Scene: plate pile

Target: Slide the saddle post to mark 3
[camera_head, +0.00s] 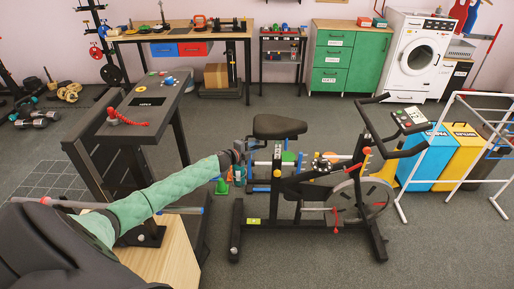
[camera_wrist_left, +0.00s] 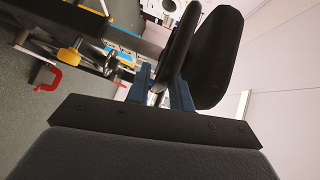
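The exercise bike stands on the floor in the middle of the head view. Its black saddle (camera_head: 279,127) sits on a short saddle post (camera_head: 277,152); marks on the post are too small to read. My left arm reaches in from the left. Its gripper (camera_head: 240,149) is just left of the saddle and slightly lower. In the left wrist view, the two blue fingers of my left gripper (camera_wrist_left: 162,92) stand apart with a gap between them. Black padded shapes, seemingly the saddle (camera_wrist_left: 214,58), fill the view beyond. No grip on the post can be seen. My right gripper is out of view.
A dark workbench (camera_head: 143,105) stands left of the bike. A wooden box (camera_head: 176,262) is below my left arm. Blue and yellow bins (camera_head: 428,152) and a white frame (camera_head: 480,120) are at the right. Floor in front of the bike is clear.

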